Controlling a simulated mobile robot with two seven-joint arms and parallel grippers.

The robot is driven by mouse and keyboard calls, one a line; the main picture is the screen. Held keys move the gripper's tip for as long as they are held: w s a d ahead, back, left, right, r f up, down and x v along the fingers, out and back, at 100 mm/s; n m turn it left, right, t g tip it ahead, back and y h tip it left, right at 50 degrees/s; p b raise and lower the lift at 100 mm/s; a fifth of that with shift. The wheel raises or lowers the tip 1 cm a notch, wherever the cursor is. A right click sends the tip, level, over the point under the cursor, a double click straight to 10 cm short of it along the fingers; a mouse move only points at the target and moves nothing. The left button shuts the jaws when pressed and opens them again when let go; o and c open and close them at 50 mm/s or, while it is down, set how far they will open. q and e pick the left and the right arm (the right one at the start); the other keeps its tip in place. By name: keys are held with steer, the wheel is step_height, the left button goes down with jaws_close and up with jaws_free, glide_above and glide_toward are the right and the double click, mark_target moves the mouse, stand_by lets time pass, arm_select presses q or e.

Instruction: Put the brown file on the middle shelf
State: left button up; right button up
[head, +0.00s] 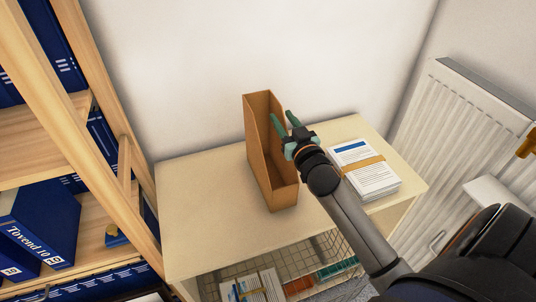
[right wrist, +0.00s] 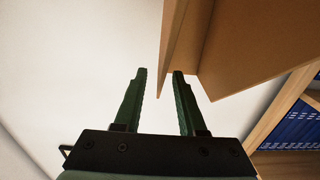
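The brown file (head: 268,165), an open-topped cardboard magazine holder, stands upright and empty on the light wooden cabinet top (head: 205,205). My right gripper (head: 283,120) is at the file's right side near its upper part, with green fingers apart. In the right wrist view the fingers (right wrist: 160,72) are open, and the edge of one file wall (right wrist: 172,55) shows between them, nearer the right finger. I cannot tell whether they touch it. The wooden bookcase (head: 120,190) is at the left; a shelf board (head: 45,140) shows there. My left gripper is out of view.
A strapped stack of papers (head: 365,172) lies right of the file. Blue binders (head: 38,225) stand on the bookcase. A wire basket (head: 290,262) with papers sits under the cabinet top. A radiator (head: 460,120) is at the right. The cabinet top's left part is clear.

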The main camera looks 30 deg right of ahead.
steer(key=shift+w+d, duration=0.15)
steer(key=shift+w, duration=0.45)
steer(key=shift+c, duration=0.3)
jaws_close()
steer(key=shift+r, duration=0.1)
stand_by(0.6)
